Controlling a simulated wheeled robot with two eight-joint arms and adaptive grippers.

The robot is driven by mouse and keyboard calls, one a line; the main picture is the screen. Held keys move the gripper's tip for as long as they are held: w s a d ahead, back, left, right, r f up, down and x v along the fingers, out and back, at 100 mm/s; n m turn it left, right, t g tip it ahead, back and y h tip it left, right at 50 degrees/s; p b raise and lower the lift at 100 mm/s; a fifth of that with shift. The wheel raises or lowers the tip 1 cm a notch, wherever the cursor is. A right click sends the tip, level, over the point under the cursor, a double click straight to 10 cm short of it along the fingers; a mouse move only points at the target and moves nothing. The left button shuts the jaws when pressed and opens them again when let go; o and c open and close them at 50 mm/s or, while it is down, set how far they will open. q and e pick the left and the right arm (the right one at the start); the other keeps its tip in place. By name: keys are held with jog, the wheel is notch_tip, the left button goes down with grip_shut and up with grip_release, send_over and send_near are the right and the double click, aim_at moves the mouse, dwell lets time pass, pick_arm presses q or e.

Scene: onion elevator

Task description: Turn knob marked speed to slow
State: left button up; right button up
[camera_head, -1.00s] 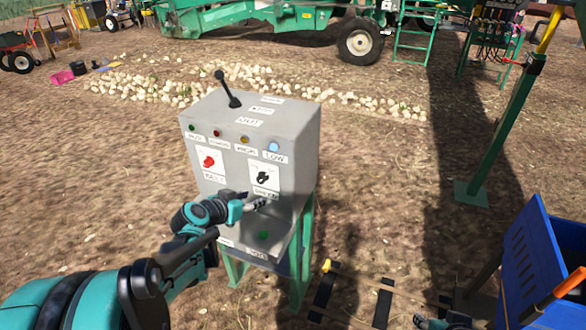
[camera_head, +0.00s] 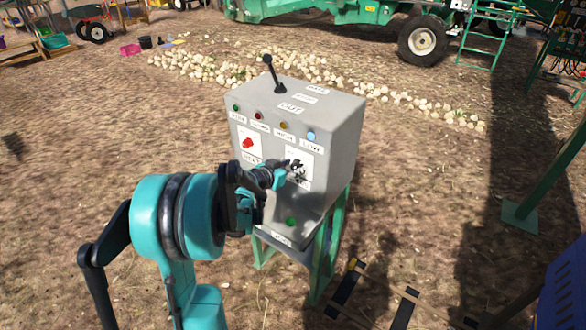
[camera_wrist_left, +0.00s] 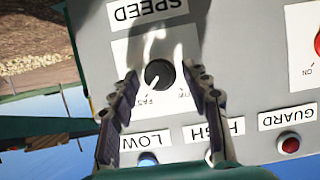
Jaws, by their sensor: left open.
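The grey control box (camera_head: 345,125) stands on green legs in the middle of the head view. My left gripper (camera_head: 296,170) is at its front face, in front of the speed knob, which it largely hides there. In the left wrist view the picture is upside down and the black speed knob (camera_wrist_left: 159,74) sits on a white plate under the label SPEED (camera_wrist_left: 148,10). The gripper (camera_wrist_left: 160,100) is open, with one finger on each side of the knob. I cannot tell whether the fingers touch it. The right gripper is not in view.
A red switch (camera_head: 248,143) is left of the knob on the same face. A black lever (camera_head: 273,74) stands on top of the box and a green button (camera_head: 291,222) is low down. A blue container (camera_head: 565,285) is at the lower right.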

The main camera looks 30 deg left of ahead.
pick_arm(q)
grip_shut()
dwell(0.4)
jog(key=n+h, duration=0.1)
jog(key=n+h+b, duration=0.1)
jog(key=n, duration=0.1)
jog(key=shift+a+f, duration=0.1)
jog(key=shift+a, duration=0.15)
jog(key=n+h+b, duration=0.2)
jog(key=n, duration=0.1)
jog(key=shift+a+f+t, duration=0.1)
jog(key=shift+f+t, duration=0.05)
jog(key=shift+t, duration=0.15)
jog(key=n+t+h+b, duration=0.1)
jog(key=n+h+b, duration=0.1)
jog(key=n, duration=0.2)
jog(key=shift+a+f+b, duration=0.1)
jog(key=shift+f+b, duration=0.1)
jog(key=shift+b, duration=0.15)
jog(key=shift+n+t+h+b, duration=0.55)
jog(key=shift+n+b, duration=0.25)
jog(key=shift+n, duration=0.8)
